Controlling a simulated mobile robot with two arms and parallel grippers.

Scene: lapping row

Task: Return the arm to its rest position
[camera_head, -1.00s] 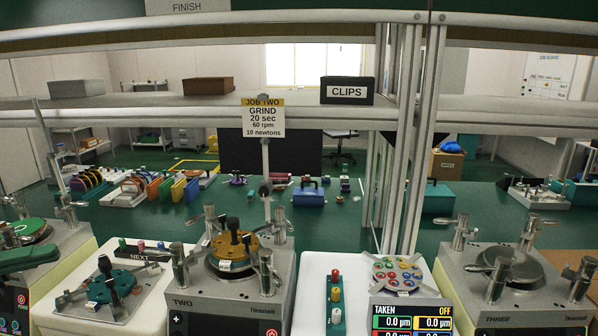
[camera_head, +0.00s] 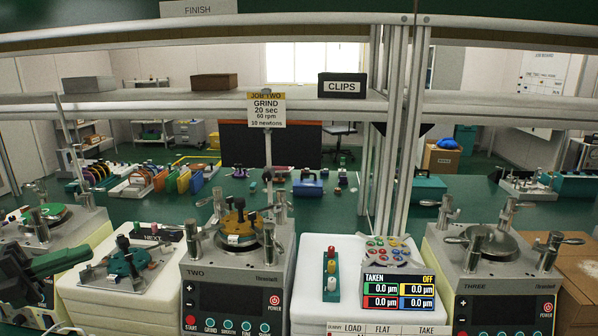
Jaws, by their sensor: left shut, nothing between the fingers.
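My left gripper (camera_head: 78,258), dark green, reaches in from the left edge. It is shut and empty, in the air in front of the left machine (camera_head: 60,222) and beside the teal fixture (camera_head: 128,262) on the NEXT stand. It appears apart from both. My right gripper is not in view.
Machine TWO (camera_head: 232,272) stands in the middle with a brass-coloured plate on top, and machine THREE (camera_head: 490,275) at right. A shelf (camera_head: 180,103) and uprights cross behind.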

